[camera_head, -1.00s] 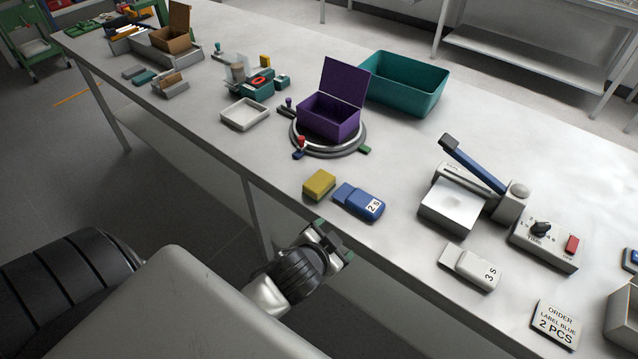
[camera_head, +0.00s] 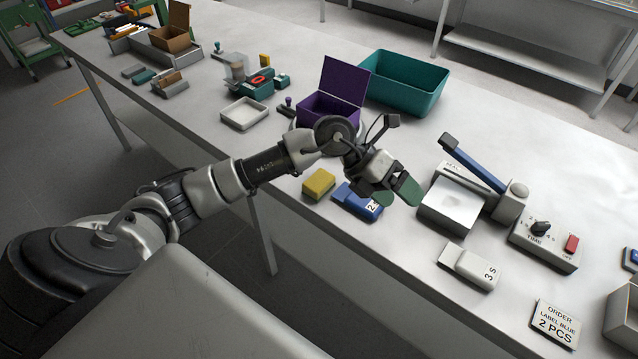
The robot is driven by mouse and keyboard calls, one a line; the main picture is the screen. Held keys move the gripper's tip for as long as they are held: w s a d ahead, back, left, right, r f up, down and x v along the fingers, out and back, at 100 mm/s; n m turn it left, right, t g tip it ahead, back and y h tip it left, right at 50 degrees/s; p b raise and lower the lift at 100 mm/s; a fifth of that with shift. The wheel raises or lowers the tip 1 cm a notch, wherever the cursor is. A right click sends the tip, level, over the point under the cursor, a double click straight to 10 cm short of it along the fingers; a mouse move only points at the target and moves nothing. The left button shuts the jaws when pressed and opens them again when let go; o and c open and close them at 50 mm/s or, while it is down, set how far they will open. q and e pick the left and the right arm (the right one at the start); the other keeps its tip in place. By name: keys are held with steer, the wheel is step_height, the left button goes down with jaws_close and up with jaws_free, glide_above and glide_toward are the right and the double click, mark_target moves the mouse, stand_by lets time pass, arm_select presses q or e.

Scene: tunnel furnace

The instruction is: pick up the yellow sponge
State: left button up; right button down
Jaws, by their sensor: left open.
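The yellow sponge (camera_head: 319,184) lies on the white table near its front edge, just left of a blue block (camera_head: 352,202) with a partly covered label. My left arm reaches in from the left and passes above and behind the sponge. My left gripper (camera_head: 398,194) is open and empty, in the air above the right end of the blue block, to the right of the sponge. My right gripper is not in view.
A purple open box (camera_head: 345,82) on a round base and a teal bin (camera_head: 408,82) stand behind. A sealing device with a blue lever (camera_head: 470,163), a timer box (camera_head: 546,246) and a white "3 s" block (camera_head: 469,267) lie to the right. A shallow tray (camera_head: 244,113) is at the left.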

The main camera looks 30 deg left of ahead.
arm_select(q)
steer(key=w+a+y, duration=0.2)
steer(key=a+y, duration=0.4)
steer(key=a, duration=0.5)
steer(key=n+g+y, duration=0.1)
steer(key=g+y, duration=0.1)
steer(key=y, duration=0.2)
glide_above(319, 179)
steer(key=f, duration=0.2)
steer(key=s+f+p, duration=0.1)
steer(key=shift+d+f, duration=0.2)
steer(key=shift+f, duration=0.2)
steer(key=shift+w+a+f+p, duration=0.15)
steer(key=shift+f+p, duration=0.1)
steer(key=shift+f, duration=0.75)
steer(key=shift+w+f+p, duration=0.15)
steer(key=shift+f+p, duration=0.15)
steer(key=shift+f, duration=0.7)
steer(key=shift+w+a+f+p, duration=0.15)
steer(key=shift+f+p, duration=0.1)
steer(key=shift+f, duration=0.75)
steer(key=shift+d, duration=0.1)
steer(key=c, duration=1.1)
steer(key=shift+r, duration=0.1)
